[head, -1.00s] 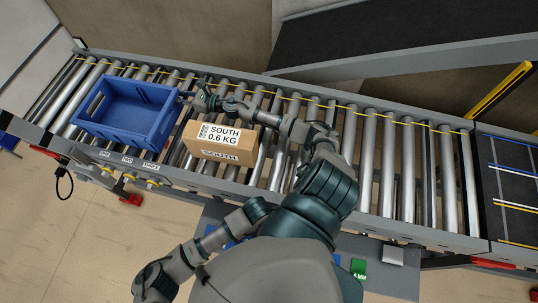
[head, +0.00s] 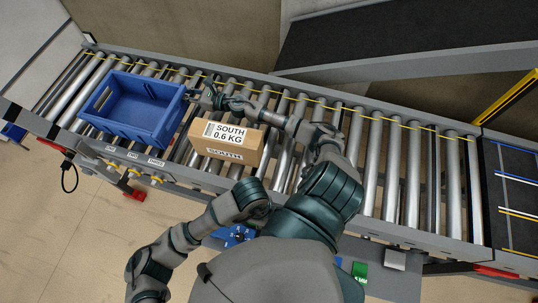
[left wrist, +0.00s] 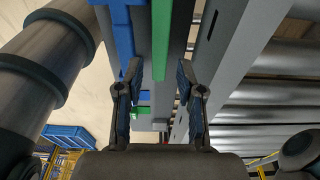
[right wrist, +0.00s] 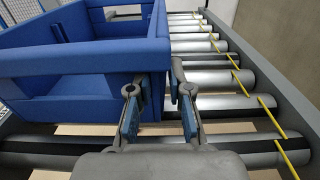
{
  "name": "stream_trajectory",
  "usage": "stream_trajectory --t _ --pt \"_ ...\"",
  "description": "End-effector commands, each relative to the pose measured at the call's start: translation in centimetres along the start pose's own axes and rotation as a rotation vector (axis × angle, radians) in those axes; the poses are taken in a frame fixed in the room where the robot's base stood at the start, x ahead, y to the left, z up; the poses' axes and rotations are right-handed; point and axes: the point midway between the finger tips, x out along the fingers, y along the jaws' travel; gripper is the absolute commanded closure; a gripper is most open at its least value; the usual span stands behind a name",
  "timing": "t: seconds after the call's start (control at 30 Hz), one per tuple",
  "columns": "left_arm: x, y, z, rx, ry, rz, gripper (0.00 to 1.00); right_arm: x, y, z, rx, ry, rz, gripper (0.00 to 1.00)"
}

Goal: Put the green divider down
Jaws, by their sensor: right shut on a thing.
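A long green strip (left wrist: 160,45), which looks like the green divider, runs between the fingers in the left wrist view. My left gripper (left wrist: 160,75) is open there, with gaps between its fingers and the strip. In the head view the left gripper is out of sight. A smaller green piece (left wrist: 115,113) shows lower in the left wrist view. A green item (head: 360,271) sits on the grey shelf in the head view. My right gripper (head: 204,99) is shut on the wall of the blue crate (head: 92,112); the right wrist view shows its fingers (right wrist: 160,95) at the crate's corner.
The roller conveyor (head: 375,185) carries the crate and a cardboard box (head: 215,147) labelled SOUTH 0.6 KG, close to the right arm. Blue parts (head: 232,236) lie on the shelf (head: 400,283) beside my body. Dark belts are at upper right and far right.

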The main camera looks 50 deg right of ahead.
Motion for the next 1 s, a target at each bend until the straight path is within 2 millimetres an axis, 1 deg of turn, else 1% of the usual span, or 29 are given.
stream_trajectory --t 0.03,0.3,0.57,0.73,0.83,1.0 --pt "0.6 0.1 0.1 -0.001 -0.001 0.003 0.62 -0.2 0.0 -1.0 0.0 0.016 -0.001 1.0" --pt "5.4 0.1 0.1 -0.003 0.0 0.003 0.62 -0.2 0.0 -1.0 0.0 0.016 -0.001 1.0" --pt "7.9 0.1 0.2 -0.002 -0.001 0.004 0.62 -0.2 0.0 -1.0 0.0 0.016 -0.001 1.0" --pt "10.6 0.1 0.3 -0.002 -0.001 0.003 0.62 -0.2 0.0 -1.0 0.0 0.016 -0.001 1.0" --pt "11.7 0.0 0.3 -0.002 -0.001 0.002 0.62 -0.2 0.0 -1.0 0.0 0.016 -0.001 1.0" --pt "12.1 0.0 0.3 -0.001 -0.002 0.001 0.62 -0.2 0.0 -1.0 0.0 0.016 -0.001 1.0"
